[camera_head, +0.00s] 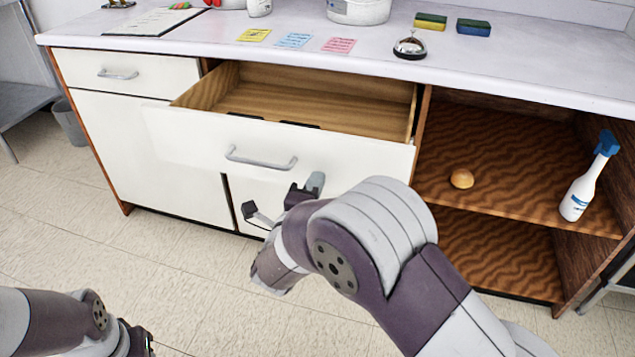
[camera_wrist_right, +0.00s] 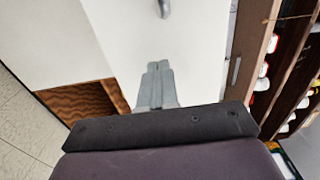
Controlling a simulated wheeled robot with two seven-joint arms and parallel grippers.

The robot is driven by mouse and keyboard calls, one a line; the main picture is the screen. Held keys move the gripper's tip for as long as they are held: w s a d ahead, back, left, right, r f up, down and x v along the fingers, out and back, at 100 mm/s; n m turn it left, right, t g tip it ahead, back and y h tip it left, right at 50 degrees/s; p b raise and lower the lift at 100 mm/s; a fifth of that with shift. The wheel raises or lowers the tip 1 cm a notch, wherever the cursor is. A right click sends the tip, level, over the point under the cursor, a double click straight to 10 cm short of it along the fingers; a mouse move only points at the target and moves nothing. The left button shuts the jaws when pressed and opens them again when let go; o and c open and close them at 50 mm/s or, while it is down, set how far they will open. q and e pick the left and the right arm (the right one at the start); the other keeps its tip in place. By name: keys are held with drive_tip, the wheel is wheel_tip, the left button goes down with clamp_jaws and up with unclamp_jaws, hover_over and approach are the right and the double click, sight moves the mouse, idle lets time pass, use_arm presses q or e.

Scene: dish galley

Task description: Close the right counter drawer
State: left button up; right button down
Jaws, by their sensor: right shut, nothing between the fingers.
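The right counter drawer (camera_head: 290,142) is pulled well out of the counter, with its white front, bar handle (camera_head: 261,160) and wooden inside in view. My right gripper (camera_head: 315,182) is in front of the drawer front, to the right of and a little below the handle. In the right wrist view its two grey fingers (camera_wrist_right: 157,75) are together and empty, pointing at the white drawer front (camera_wrist_right: 120,35). I cannot tell whether they touch it. My left gripper (camera_head: 143,343) shows only in part at the bottom edge, and its fingers are not clear.
A closed drawer (camera_head: 125,75) is at the left. Open shelves at the right hold a bun (camera_head: 462,179) and a spray bottle (camera_head: 590,180). The countertop carries a bell (camera_head: 410,46), sticky notes (camera_head: 294,40) and sponges (camera_head: 473,27). The tiled floor in front is clear.

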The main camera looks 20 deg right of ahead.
use_arm(q)
drive_tip(key=shift+f, duration=0.2)
use_arm(e)
drive_tip(key=shift+x, duration=0.85)
